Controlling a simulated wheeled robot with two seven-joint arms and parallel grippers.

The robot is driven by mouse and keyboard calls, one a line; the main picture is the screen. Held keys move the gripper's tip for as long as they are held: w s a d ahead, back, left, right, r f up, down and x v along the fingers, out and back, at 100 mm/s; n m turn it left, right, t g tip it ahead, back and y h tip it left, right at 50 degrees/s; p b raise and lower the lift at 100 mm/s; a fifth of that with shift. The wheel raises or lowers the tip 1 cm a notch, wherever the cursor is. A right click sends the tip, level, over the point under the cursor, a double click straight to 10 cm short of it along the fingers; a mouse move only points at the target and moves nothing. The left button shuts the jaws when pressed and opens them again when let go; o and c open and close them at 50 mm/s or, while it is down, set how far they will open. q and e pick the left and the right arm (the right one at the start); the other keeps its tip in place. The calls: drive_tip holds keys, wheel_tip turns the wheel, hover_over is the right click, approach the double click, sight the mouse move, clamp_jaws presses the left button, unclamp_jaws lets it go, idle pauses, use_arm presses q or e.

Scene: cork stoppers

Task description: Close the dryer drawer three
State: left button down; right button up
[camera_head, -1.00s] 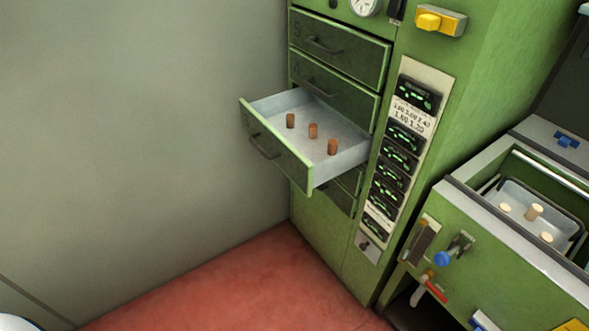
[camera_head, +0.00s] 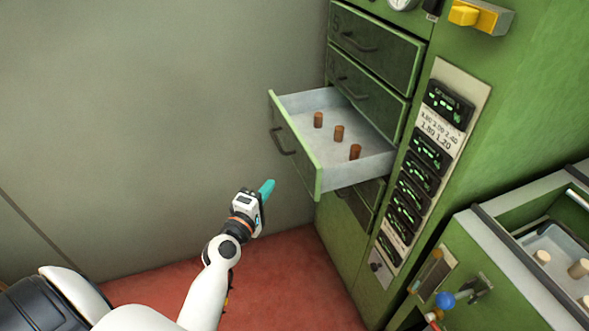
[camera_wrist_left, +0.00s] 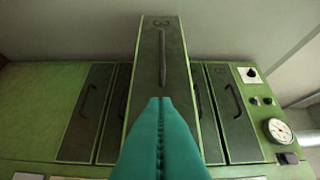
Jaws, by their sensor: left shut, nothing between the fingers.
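The dryer drawer three (camera_head: 296,150) is pulled out of the green dryer cabinet in the head view, with three brown corks standing inside it. Its front, marked 3, also shows in the left wrist view (camera_wrist_left: 173,45) with a dark upright bar handle (camera_wrist_left: 162,58). My left gripper (camera_head: 267,187) is shut and empty, in front of and a little below the drawer front in the head view. Its teal fingers (camera_wrist_left: 160,130) are pressed together in the left wrist view and overlap the drawer front there; I cannot tell whether they touch it. My right gripper is not in view.
Shut drawers sit above (camera_head: 375,45) and below the open one. A panel of dark displays (camera_head: 422,165) is on the cabinet's right part. A green machine with a tray of pale corks (camera_head: 553,262) stands at lower right. A bare grey wall (camera_head: 150,110) is at left.

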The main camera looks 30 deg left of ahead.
use_arm(q)
drive_tip(key=w, duration=0.3)
drive_tip(key=w+d, duration=0.1)
drive_tip(key=w, duration=0.4)
drive_tip(key=shift+w+d+p, duration=0.3)
drive_tip(key=shift+d+p, duration=0.05)
drive_tip(key=shift+w+d, duration=0.25)
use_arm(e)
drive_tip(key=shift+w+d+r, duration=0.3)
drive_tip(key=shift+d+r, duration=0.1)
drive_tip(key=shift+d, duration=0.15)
use_arm(q)
drive_tip(key=shift+w, duration=0.1)
